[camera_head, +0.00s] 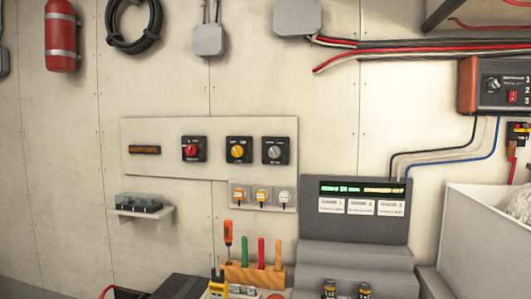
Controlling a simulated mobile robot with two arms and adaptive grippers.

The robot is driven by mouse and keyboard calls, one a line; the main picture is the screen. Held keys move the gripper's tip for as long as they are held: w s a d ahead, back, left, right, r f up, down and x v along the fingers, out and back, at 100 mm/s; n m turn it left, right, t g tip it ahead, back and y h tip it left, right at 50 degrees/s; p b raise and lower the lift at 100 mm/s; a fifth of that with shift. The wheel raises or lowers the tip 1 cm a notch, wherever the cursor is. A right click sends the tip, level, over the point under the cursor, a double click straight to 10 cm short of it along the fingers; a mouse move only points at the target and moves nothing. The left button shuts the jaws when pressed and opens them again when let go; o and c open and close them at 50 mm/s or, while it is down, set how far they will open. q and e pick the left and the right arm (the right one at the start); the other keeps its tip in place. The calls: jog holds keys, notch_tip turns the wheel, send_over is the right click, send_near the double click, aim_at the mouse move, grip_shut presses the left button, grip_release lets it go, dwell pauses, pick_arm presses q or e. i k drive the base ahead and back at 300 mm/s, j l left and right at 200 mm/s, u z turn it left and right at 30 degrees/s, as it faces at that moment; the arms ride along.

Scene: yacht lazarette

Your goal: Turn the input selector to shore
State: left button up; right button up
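A pale wall panel (163,133) carries a row of three black rotary switches. The left one has a red knob (191,150), the middle one a yellow knob (238,151), the right one a grey knob (274,152). Neither of my grippers is in view.
Below the panel are three sockets (261,196), a tool rack (240,273) with coloured handles, and a grey console (368,228) with a lit display. A small shelf (150,213) sticks out at left. A white bin (477,236) stands at right. The wall before the switches is unobstructed.

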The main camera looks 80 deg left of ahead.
aim_at(274, 152)
jog(key=u, duration=2.7)
